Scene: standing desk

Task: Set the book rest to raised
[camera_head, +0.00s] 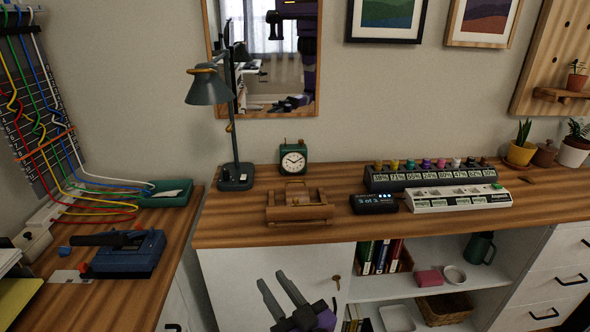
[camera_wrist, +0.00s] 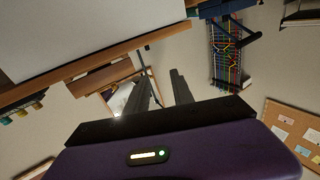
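The wooden book rest (camera_head: 298,210) sits near the front edge of the desk, below the mirror. It has a low base with a thicker front bar, and a small frame stands up at its back. I cannot tell its exact setting. My gripper (camera_head: 272,279) is open and empty, in front of the white cabinet door, below and apart from the book rest. In the wrist view my gripper (camera_wrist: 163,72) shows two spread fingers with nothing between them. A wooden shape that looks like the book rest (camera_wrist: 98,78) shows there, tilted.
A desk lamp (camera_head: 234,176) and a green clock (camera_head: 293,160) stand behind the book rest. A small black display (camera_head: 373,203) and a white button strip (camera_head: 455,198) lie to its right. A blue device (camera_head: 130,254) is on the left desk. Bare desktop (camera_head: 230,220) lies left of the book rest.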

